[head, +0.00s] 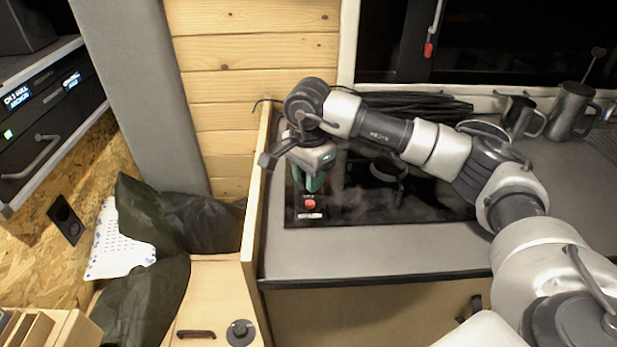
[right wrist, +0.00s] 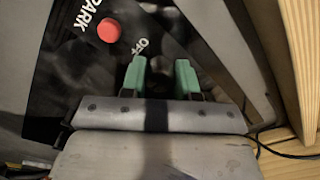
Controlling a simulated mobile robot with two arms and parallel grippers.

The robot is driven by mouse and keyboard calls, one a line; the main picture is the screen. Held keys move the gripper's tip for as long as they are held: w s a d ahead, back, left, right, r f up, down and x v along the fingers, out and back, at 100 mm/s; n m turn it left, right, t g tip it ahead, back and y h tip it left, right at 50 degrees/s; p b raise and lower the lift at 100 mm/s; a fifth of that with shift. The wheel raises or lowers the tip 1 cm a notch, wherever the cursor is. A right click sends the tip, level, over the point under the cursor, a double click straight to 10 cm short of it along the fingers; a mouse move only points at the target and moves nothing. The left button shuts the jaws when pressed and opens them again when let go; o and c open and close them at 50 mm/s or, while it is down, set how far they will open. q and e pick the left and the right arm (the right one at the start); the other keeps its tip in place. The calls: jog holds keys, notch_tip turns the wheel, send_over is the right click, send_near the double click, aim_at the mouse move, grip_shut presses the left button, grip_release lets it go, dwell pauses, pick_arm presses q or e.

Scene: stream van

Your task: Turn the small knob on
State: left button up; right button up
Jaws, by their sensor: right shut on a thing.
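My right gripper (head: 313,182) reaches down over the left end of a black glossy cooktop panel (head: 430,207). In the right wrist view, its two green fingertips (right wrist: 160,80) stand a small gap apart, just beside a printed OFF mark. They are shut on the small knob, which is dark and hard to tell from the panel between and below the fingers. Its pointer is hidden. A round red button (head: 310,204) sits close in front of the gripper; it also shows in the right wrist view (right wrist: 109,30) beside the letters PARK. My left gripper is not in view.
A wooden divider (head: 256,190) rises close to the left of the gripper. Black cables (head: 410,104) lie behind my right arm. Metal mugs (head: 571,108) stand at the back right. The grey counter (head: 400,245) in front of the panel is clear.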

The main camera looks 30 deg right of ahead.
jog(key=shift+r, duration=0.1)
jog(key=o, duration=0.9)
jog(key=shift+o, duration=0.2)
notch_tip(320, 180, up, 11)
dwell(0.4)
